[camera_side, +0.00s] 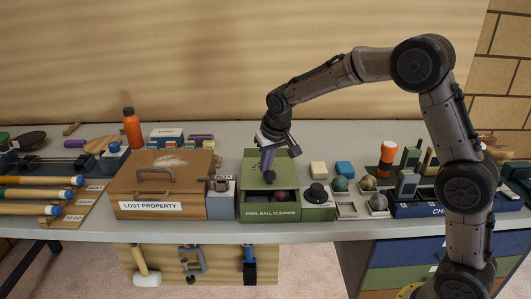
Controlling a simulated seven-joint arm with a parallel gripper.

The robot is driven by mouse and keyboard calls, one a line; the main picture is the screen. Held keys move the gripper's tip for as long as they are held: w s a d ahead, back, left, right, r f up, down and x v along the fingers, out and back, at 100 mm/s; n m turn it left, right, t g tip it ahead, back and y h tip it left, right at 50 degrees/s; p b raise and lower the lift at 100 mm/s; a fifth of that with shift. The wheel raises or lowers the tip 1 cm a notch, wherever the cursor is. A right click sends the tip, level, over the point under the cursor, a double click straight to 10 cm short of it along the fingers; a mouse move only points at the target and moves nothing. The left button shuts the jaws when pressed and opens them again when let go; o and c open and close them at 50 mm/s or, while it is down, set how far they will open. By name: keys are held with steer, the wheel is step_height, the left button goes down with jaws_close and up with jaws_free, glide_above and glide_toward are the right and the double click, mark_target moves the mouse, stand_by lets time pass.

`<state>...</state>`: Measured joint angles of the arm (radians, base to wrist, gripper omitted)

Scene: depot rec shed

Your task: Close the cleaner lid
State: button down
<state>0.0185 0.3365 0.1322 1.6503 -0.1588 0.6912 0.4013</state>
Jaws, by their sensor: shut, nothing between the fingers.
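The green pool ball cleaner (270,215) stands near the front edge of the bench, its label facing front. Its green lid (287,172) is open and stands raised at the back of the box. A dark reddish ball (282,196) shows inside the open box. My gripper (269,178) is shut and empty, pointing down in front of the raised lid and above the open box. It hides part of the lid and the box interior. I cannot tell whether the fingers touch the lid.
A brown lost property box (160,190) and a grey block (221,203) stand close on the left. A black knob (318,193) on the cleaner's right part and a tray with balls (350,207) are on the right. An orange bottle (132,130) stands behind.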

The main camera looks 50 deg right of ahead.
steer(key=s+a, duration=0.4)
steer(key=shift+s, duration=0.1)
